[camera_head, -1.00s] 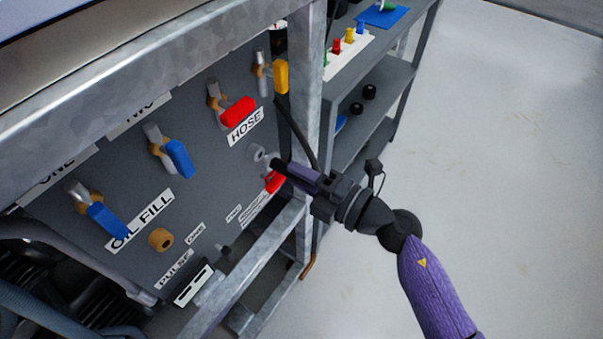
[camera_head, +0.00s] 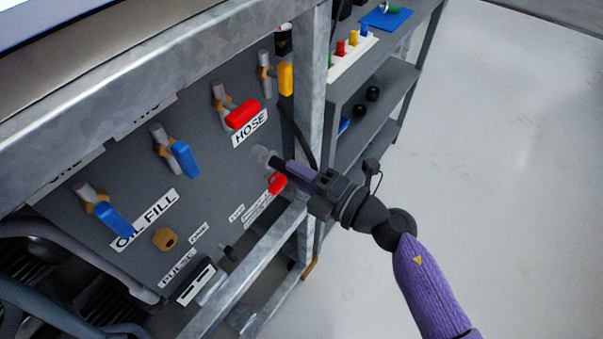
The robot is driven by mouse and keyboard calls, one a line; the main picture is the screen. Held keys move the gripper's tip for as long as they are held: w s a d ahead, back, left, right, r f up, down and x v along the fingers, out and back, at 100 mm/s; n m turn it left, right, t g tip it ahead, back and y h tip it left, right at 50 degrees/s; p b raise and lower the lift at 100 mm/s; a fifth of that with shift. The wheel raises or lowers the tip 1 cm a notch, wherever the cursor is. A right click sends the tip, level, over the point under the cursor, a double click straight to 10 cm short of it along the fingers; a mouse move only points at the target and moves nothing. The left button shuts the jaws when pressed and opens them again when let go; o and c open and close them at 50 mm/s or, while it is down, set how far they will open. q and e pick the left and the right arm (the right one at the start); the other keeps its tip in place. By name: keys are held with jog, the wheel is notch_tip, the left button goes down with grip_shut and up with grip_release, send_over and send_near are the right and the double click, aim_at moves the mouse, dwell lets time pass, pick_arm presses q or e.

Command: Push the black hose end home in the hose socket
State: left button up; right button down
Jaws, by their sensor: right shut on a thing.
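The hose socket (camera_head: 261,154) is a pale metal fitting on the grey panel, below the HOSE label (camera_head: 250,128). My right gripper (camera_head: 291,171) is shut on the black hose end (camera_head: 275,161) in front of the panel. The short black tip shows beyond the purple fingers and lines up with the socket. It appears to meet the socket's mouth; how deep it sits I cannot tell. The black hose (camera_head: 298,134) runs up behind the frame post. My left gripper is not in view.
A red handle (camera_head: 278,183) sits just under the fingers. Valves with red, blue and yellow handles line the panel. The floor at right is clear.

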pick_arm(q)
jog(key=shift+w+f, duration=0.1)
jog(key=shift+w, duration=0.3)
pick_arm(e)
jog(key=shift+w+a, duration=0.2)
jog(key=shift+a, duration=0.05)
jog(key=shift+w+a, duration=0.15)
jog(key=shift+a, duration=0.1)
jog(key=shift+c, duration=2)
grip_release()
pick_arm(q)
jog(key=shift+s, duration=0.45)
pick_arm(e)
jog(key=shift+d, duration=0.1)
pick_arm(q)
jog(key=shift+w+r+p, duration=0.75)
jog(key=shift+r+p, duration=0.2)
jog(key=shift+p, duration=0.05)
pick_arm(e)
jog(key=v, duration=0.9)
jog(key=shift+s+d, duration=0.25)
jog(key=shift+d, duration=0.05)
